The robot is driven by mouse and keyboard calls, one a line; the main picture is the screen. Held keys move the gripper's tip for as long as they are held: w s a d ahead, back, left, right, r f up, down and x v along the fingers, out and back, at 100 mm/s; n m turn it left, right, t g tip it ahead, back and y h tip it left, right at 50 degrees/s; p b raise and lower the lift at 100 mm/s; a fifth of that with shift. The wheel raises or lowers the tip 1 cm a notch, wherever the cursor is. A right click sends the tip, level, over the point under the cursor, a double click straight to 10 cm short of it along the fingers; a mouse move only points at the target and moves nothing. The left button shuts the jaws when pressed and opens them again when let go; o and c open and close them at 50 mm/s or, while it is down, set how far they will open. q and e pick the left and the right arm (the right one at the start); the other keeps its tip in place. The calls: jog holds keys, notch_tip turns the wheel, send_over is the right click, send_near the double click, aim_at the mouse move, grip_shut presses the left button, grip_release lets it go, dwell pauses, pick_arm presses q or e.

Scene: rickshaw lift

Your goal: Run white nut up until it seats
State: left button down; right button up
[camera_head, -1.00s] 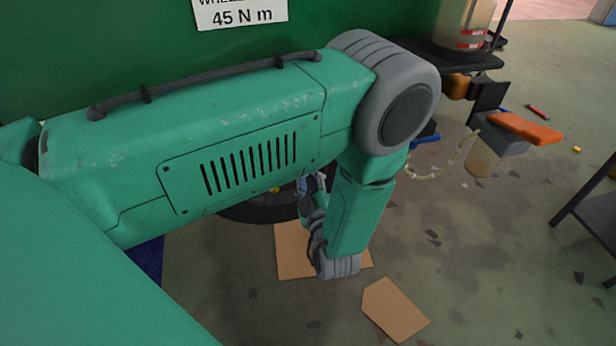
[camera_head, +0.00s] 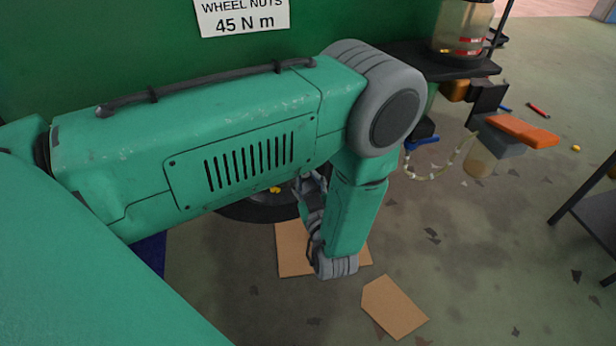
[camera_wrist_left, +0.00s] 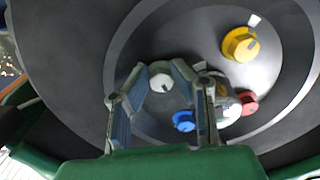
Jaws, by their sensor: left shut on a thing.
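The white nut (camera_wrist_left: 161,83) shows in the left wrist view on the dark wheel face, between my left fingertips. My left gripper (camera_wrist_left: 163,75) is shut on it. In the head view the left gripper (camera_head: 311,188) shows small beside my forearm, at the dark wheel (camera_head: 258,212); the white nut is hidden there. A yellow nut (camera_wrist_left: 239,45), a red nut (camera_wrist_left: 248,103) and a blue nut (camera_wrist_left: 183,122) sit on the wheel around a shiny hub (camera_wrist_left: 229,112), partly behind a finger. I cannot tell whether the white nut touches its seat. My right gripper is out of view.
A sign (camera_head: 242,18) reading "WHEEL NUTS 45 N m" is on the green panel. Cardboard pieces (camera_head: 394,308) lie on the floor below my arm. A dark shelf (camera_head: 440,62) with a jar and an orange-topped item (camera_head: 522,130) stand to the right.

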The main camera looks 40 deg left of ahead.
pick_arm(q)
jog(key=shift+m, duration=0.3)
jog(key=c, duration=1.4)
grip_release()
jog(key=shift+d, duration=0.1)
jog(key=v, duration=1.2)
jog(key=shift+c, duration=0.4)
